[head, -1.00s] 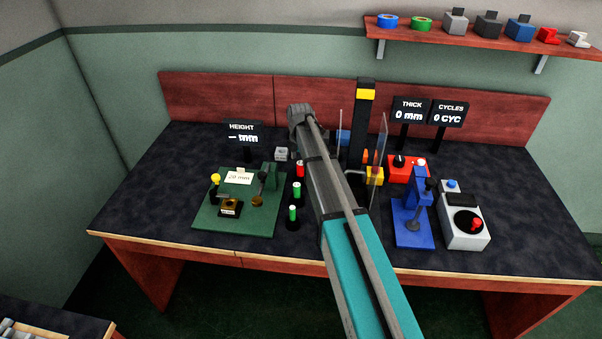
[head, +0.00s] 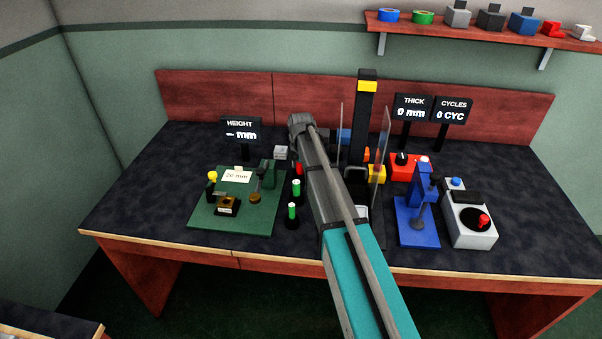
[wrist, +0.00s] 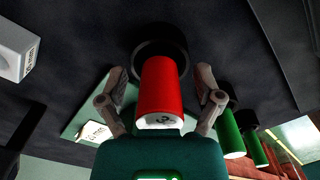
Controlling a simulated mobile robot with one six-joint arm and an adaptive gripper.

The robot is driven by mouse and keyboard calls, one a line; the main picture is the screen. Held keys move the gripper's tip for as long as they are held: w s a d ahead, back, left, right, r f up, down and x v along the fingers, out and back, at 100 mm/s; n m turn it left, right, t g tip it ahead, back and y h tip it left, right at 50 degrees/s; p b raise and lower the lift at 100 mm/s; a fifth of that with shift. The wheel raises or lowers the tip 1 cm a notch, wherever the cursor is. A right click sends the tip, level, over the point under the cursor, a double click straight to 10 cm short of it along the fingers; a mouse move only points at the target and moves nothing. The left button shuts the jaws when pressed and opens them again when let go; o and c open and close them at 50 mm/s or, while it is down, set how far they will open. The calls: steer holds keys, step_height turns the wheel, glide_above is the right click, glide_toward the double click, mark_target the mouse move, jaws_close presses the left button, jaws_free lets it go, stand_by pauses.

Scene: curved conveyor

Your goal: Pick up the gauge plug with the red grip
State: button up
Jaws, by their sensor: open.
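The gauge plug with the red grip (wrist: 161,88) shows large in the wrist view, its red cylinder between my fingers and its round black base beyond. A pale end face with a dark mark faces the camera. My gripper (wrist: 162,76) is open, with one finger on each side of the red grip. A gap shows on both sides. The head view hides my fingers behind the arm.
Two green-gripped plugs (head: 296,188) (head: 292,212) stand close by; they also show in the wrist view (wrist: 232,136). A green fixture plate (head: 205,212) lies to the left. A clear-sided station (head: 367,110), a blue stand (head: 416,232) and a grey box (head: 476,238) stand right.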

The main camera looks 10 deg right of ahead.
stand_by(0.5)
jaws_close()
